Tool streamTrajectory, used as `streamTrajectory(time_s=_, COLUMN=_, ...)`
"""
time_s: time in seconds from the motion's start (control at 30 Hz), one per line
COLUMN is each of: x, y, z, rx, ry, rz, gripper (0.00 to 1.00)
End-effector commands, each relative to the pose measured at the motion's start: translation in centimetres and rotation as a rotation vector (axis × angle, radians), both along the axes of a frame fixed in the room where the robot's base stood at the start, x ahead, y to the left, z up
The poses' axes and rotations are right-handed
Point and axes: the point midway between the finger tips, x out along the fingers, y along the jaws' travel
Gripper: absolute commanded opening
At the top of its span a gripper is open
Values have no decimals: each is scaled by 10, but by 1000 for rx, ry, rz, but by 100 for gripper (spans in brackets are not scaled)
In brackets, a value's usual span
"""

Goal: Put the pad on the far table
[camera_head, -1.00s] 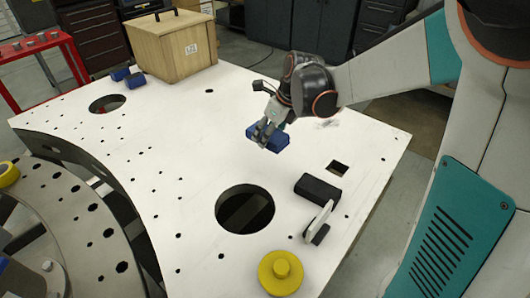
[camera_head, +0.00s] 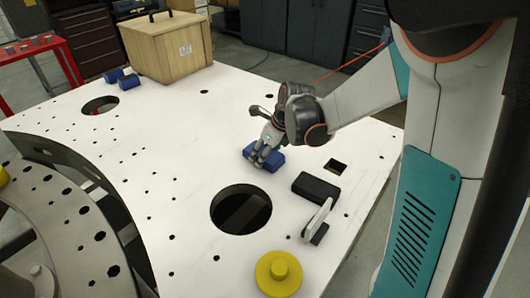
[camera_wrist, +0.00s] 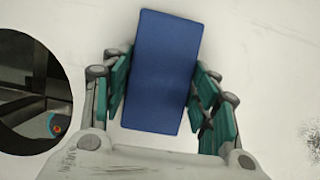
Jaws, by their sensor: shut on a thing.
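The pad appears to be the blue block (camera_head: 277,160) in my gripper (camera_head: 264,156), over the white plate's right half in the head view. In the wrist view the blue block (camera_wrist: 165,72) lies lengthwise between the teal-padded fingers of my gripper (camera_wrist: 163,95), which is shut on its sides. The block is low over the plate; I cannot tell whether it touches. A red table (camera_head: 42,47) stands beyond the plate at the far left, with small grey items on top. I cannot tell whether it is the far table named.
The white plate (camera_head: 190,130) has large round holes and small ones. A black block (camera_head: 315,187), a white-and-black part (camera_head: 316,222) and a yellow knobbed disc (camera_head: 279,272) stand nearby. A wooden crate (camera_head: 165,45) and blue cylinders (camera_head: 128,81) sit at its far left.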

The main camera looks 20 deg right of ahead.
Motion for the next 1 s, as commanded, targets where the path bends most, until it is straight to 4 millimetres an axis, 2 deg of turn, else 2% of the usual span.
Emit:
streamTrajectory(time_s=0.03, x=0, y=0, z=-2, rx=0, ry=0, rz=0, gripper=32)
streamTrajectory(time_s=0.07, x=0, y=0, z=-2, rx=0, ry=0, rz=0, gripper=57)
streamTrajectory(time_s=0.13, x=0, y=0, z=-2, rx=0, ry=0, rz=0, gripper=73)
streamTrajectory(time_s=0.17, x=0, y=0, z=-2, rx=0, ry=0, rz=0, gripper=75)
streamTrajectory(time_s=0.6, x=-1, y=-1, z=4, rx=0, ry=0, rz=0, gripper=75)
streamTrajectory(time_s=0.77, x=-9, y=-6, z=28, rx=1, ry=0, rz=-2, gripper=75)
streamTrajectory(time_s=1.0, x=-25, y=-17, z=75, rx=0, ry=0, rz=-2, gripper=75)
